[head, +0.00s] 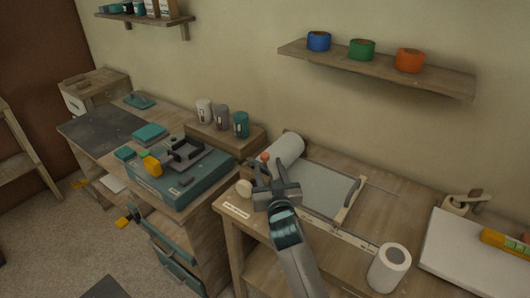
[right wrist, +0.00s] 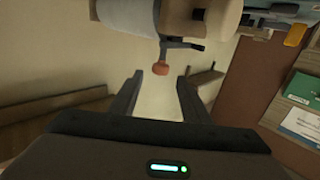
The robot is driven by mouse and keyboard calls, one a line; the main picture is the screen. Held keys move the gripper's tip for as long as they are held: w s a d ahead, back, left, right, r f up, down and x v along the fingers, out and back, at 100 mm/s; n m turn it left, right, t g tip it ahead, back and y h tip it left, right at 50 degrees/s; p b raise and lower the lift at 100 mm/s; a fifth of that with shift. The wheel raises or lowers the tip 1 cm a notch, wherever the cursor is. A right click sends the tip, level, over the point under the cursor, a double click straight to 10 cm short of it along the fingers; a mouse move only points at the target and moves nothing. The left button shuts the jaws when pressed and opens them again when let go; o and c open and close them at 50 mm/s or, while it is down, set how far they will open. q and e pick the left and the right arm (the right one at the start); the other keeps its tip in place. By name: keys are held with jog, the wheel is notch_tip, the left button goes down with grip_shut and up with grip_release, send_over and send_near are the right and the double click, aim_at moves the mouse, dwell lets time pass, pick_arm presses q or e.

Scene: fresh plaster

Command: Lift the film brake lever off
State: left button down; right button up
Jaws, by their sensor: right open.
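The film brake lever shows in the right wrist view as a dark arm with a red-orange knob (right wrist: 160,67), beside the end of a pale film roll (right wrist: 126,14). In the head view the red knob (head: 265,157) shows just beyond my right gripper, at the left end of the white roll (head: 287,147) on the wooden bench. The rest of the lever is mostly hidden there by my jaws. My right gripper (head: 271,175) is open and empty. In the right wrist view its fingers (right wrist: 158,88) point toward the knob, which appears just past the fingertips, apart from them. My left gripper is not in view.
A grey panel (head: 318,190) with a handled bar lies right of the roll. A white paper roll (head: 390,268) stands at the front right. A teal case (head: 180,180) is on the left bench. A shelf (head: 375,68) with tape rolls hangs above.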

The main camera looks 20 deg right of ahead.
aim_at(266, 158)
jog(key=shift+w+d+p, duration=0.2)
jog(key=shift+w+p, duration=0.05)
jog(key=shift+w, duration=1.3)
jog(key=shift+w+d+p, duration=0.2)
jog(key=shift+w+p, duration=0.05)
jog(key=shift+w, duration=1.25)
grip_shut()
